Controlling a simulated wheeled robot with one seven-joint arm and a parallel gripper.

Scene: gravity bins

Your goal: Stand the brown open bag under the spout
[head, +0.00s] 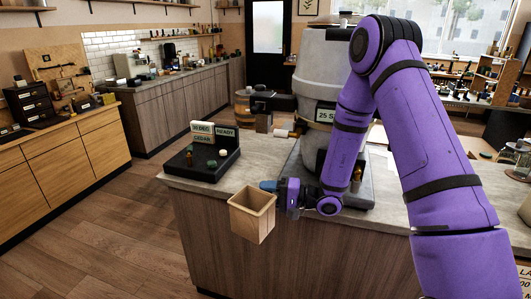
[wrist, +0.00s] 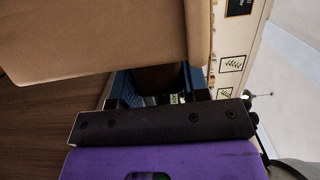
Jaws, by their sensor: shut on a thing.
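The brown open bag (head: 251,222) is held upright, mouth up, in front of the counter's left front corner in the head view. My gripper (head: 270,187) is shut on its upper right side, blue fingertips at the rim. In the wrist view the bag (wrist: 105,40) fills the upper left, with the blue fingers (wrist: 160,88) just below it. The large grey bin (head: 325,75) stands on the counter behind my arm, with a label on its front. My arm hides part of it, and I cannot make out the spout clearly.
A black stand (head: 203,158) with small signs and knobs sits on the counter (head: 240,170), left of the bin. A dark base (head: 365,188) lies under the bin. Open wooden floor (head: 120,235) lies left of the counter. Wooden cabinets (head: 70,150) line the left.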

